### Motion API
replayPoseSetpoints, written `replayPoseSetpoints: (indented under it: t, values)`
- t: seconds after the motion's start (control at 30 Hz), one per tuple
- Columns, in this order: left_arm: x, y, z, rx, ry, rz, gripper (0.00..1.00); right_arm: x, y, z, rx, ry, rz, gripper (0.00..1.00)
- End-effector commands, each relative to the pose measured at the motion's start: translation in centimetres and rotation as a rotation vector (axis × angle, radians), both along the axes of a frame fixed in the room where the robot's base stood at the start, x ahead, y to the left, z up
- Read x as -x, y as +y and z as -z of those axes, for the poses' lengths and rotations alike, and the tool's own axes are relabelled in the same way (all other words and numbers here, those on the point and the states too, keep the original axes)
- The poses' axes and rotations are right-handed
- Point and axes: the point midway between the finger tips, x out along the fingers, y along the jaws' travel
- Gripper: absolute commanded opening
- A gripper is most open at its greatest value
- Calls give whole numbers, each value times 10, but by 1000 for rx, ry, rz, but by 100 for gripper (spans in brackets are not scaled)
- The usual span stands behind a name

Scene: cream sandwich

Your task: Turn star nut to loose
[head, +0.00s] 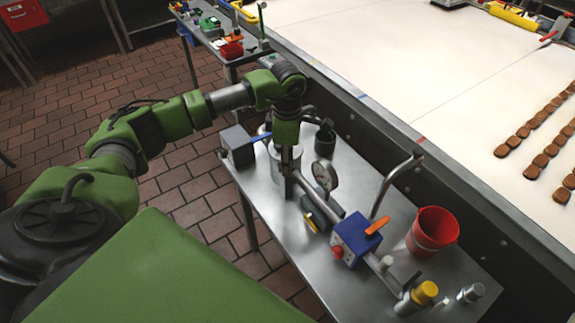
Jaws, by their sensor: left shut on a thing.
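My left gripper (287,172) points down over the metal table and is shut on a small part at the upper left end of the pipe assembly. This part is mostly hidden by the fingers, so I cannot make out a star-shaped nut or tell how tight it is. The metal pipe (320,207) runs from below the gripper toward the lower right. A round gauge (325,176) stands just right of the gripper. A silver cylinder (275,178) stands right behind the fingers. My right gripper is not in view.
The metal table (245,192) also holds a blue block (352,236) with an orange lever, a red bucket (432,231), a yellow cap (425,292), a grey box (237,146) and a black cup (325,139). A large white worktop (400,60) borders it behind.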

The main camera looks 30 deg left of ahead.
Motion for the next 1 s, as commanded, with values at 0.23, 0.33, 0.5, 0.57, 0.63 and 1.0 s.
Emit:
replayPoseSetpoints:
  t: [0.23, 0.33, 0.5, 0.57, 0.63, 1.0]
  values:
    - [-2, 1, 2, -1, -3, -236, 11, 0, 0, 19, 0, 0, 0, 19]
    - [-2, 1, 2, 0, -3, -331, 11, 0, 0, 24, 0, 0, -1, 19]
    - [-2, 2, 1, -1, -3, -492, 11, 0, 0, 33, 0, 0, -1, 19]
    - [-3, 2, 1, -2, -4, -549, 11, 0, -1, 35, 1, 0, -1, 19]
    - [-3, 2, 1, -1, -4, -615, 11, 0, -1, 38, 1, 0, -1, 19]
    - [-3, 4, 0, 0, -2, -967, 11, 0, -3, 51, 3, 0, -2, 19]
